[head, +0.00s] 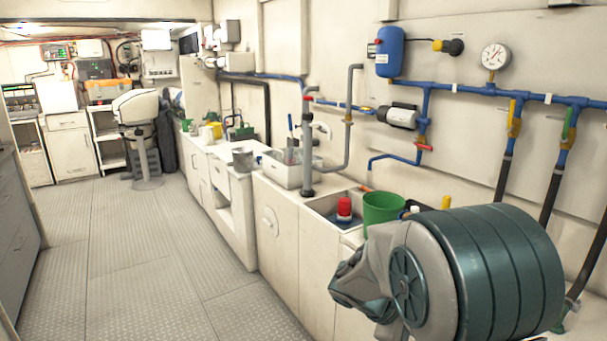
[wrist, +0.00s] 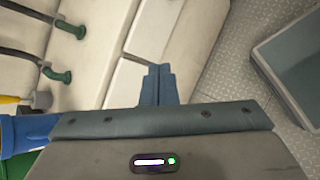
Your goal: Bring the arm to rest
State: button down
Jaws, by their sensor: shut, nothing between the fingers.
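My gripper (wrist: 158,84) shows in the wrist view, its two blue-grey fingers together with nothing between them. It points toward pale cabinet fronts (wrist: 150,30) and the floor edge. In the head view my arm, dark teal and grey, fills the lower right in front of the counter. The gripper's fingertips cannot be made out there.
A green bucket (head: 383,209) and a red-capped container (head: 344,208) stand at the sink (head: 325,205). A white bin (head: 287,172) sits farther along the counter. Blue pipes (head: 455,88) run along the right wall. The patterned floor (head: 140,260) at left is clear.

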jog(key=s+a+r+m+t+y+p, duration=0.1)
jog(key=s+a+r+m+y+p, duration=0.3)
jog(key=s+r, duration=0.3)
jog(key=s+a+r+m+t+y+p, duration=0.1)
jog(key=s+a+r+m+y+p, duration=0.4)
jog(key=s+r, duration=0.3)
jog(key=shift+s+r+m+t+y+p, duration=0.2)
jog(key=shift+r+m+t+y+p, duration=0.15)
jog(key=shift+m, duration=0.55)
